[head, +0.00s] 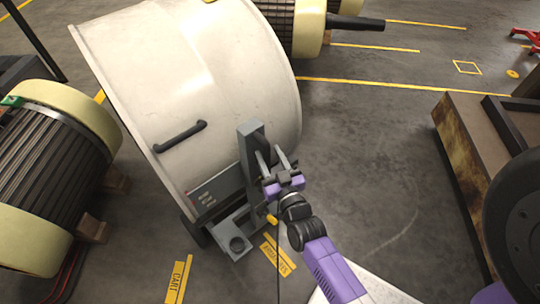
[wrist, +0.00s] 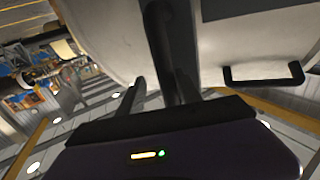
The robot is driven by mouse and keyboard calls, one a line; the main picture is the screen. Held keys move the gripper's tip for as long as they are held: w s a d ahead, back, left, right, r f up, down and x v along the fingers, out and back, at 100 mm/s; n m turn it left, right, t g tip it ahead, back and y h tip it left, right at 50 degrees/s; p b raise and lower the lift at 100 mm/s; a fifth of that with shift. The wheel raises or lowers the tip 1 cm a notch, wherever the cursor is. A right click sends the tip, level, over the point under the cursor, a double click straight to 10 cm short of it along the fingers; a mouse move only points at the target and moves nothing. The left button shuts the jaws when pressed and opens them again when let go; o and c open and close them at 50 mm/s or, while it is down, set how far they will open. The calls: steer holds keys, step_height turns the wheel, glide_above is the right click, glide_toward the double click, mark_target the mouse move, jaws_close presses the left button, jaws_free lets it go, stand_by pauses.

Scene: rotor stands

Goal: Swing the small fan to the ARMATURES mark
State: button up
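The fan (head: 190,70) is a large white drum with a black side handle (head: 180,136), on a grey base with a small dark wheel. A grey upright post (head: 252,150) stands at its near right side. My gripper (head: 270,154) is at this post, its two fingers apart and pointing at it. In the wrist view, a dark post (wrist: 162,40) shows between the fingers (wrist: 157,92), with a gap on the left; firm contact cannot be told. A yellow floor mark (head: 278,254), its lettering small and probably ARMATURES, lies just below my gripper, partly behind my arm.
A yellow CART mark (head: 178,280) lies at the lower left. A ribbed rotor (head: 45,165) on wooden blocks stands close on the left, another (head: 297,22) behind the fan. A rusty bench (head: 462,160) and dark wheel (head: 520,215) stand on the right. Floor between is clear.

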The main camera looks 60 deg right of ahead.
steer(key=shift+a, duration=0.2)
steer(key=v, duration=0.7)
steer(key=shift+s, duration=0.35)
steer(key=shift+a, duration=0.1)
steer(key=s+a+r+n+y+p, duration=0.3)
steer(key=s+a+r+n+y, duration=0.4)
steer(key=s+a+r, duration=0.9)
steer(key=y, duration=0.3)
steer(key=shift+s+r, duration=0.2)
steer(key=shift+r, duration=0.1)
steer(key=shift+a, duration=0.15)
